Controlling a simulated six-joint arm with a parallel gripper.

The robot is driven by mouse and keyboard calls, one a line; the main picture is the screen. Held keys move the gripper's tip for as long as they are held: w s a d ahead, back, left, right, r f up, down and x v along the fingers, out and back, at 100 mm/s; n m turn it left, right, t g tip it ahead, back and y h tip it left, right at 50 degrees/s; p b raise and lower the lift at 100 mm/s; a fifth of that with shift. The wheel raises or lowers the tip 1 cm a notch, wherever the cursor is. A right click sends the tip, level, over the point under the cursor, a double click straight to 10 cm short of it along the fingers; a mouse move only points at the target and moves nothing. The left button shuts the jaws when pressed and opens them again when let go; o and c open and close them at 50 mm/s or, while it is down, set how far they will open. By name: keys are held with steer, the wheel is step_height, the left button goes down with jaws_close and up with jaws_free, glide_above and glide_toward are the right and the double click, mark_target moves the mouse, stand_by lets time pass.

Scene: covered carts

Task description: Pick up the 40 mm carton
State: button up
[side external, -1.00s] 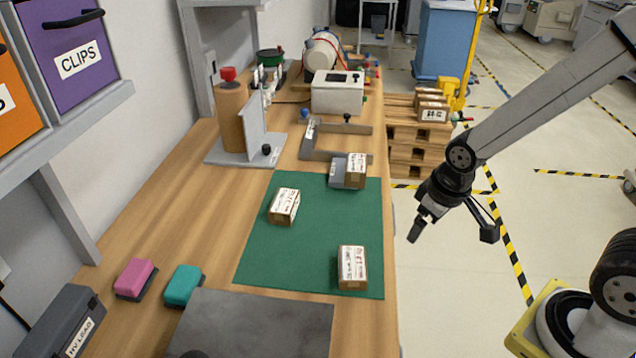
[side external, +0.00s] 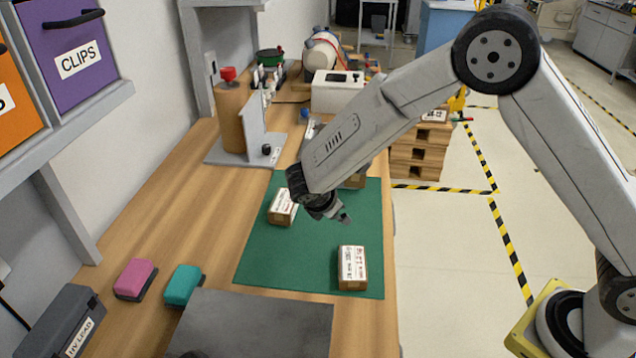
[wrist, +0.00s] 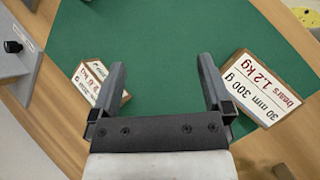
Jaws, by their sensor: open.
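Several brown cartons with white labels are on the green mat (side external: 265,255). One carton (side external: 283,208) sits at the mat's left, partly behind my wrist. Another carton (side external: 352,268) stands at the near right. A third carton (side external: 356,181) at the back is mostly hidden by my arm. My gripper (side external: 345,218) is above the mat between them. In the wrist view my gripper (wrist: 165,90) is open and empty over bare mat. A carton (wrist: 265,90) right of the fingers reads 30 mm; another carton (wrist: 88,86) is partly behind the left finger. No 40 mm label is readable.
A pink block (side external: 134,279) and a teal block (side external: 183,285) lie left of a grey plate (side external: 255,325) at the front. A grey bracket stand (side external: 250,140) rises behind the mat. Floor lies beyond the table's right edge.

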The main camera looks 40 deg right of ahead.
mark_target(283, 204)
steer(key=w+a+f+n+t+h, duration=0.1)
steer(key=w+a+n+t, duration=0.1)
steer(key=a, duration=0.1)
steer(key=w+a+f+n+t+h, duration=0.1)
steer(key=w+a+n+t, duration=0.1)
steer(key=w+a+n, duration=0.1)
steer(key=w+a+n+t+h, duration=0.1)
steer(key=w+a+n+t, duration=0.1)
steer(key=w+a+n, duration=0.1)
steer(key=shift+w+a+f, duration=0.15)
steer(key=shift+a+f, duration=0.25)
steer(key=shift+a, duration=0.3)
steer(key=shift+d, duration=0.1)
steer(key=shift+x, duration=3.8)
steer(key=c, duration=1.2)
